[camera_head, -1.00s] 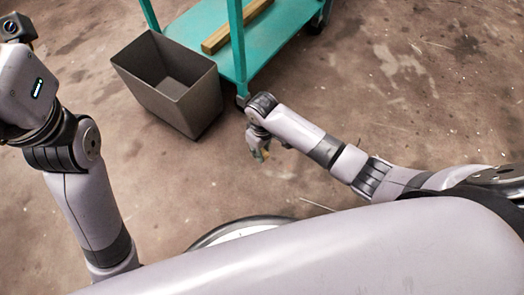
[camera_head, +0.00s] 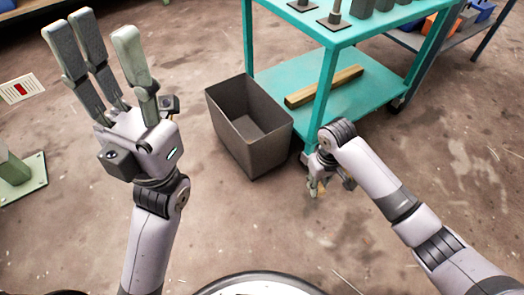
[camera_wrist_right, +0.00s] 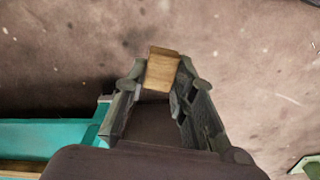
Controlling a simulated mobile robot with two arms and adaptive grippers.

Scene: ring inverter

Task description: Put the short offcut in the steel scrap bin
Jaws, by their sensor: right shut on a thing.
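My right gripper (camera_head: 317,188) is shut on a short wooden offcut, low over the floor just right of the steel scrap bin. The offcut (camera_wrist_right: 163,70) shows as a pale brown block between the fingertips in the right wrist view; in the head view it is mostly hidden by the fingers. The scrap bin (camera_head: 268,156) is a dark grey, open-topped box on the floor, and its visible inside looks empty. My left gripper (camera_head: 105,65) is open and empty, raised to the left of the bin with its fingers spread upward.
A teal cart (camera_head: 365,102) stands right behind the bin, close to my right arm. A longer wooden bar (camera_head: 325,87) lies on its lower shelf, with dark parts on top. A green plate with a post (camera_head: 20,178) stands at the left. The floor in front is clear.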

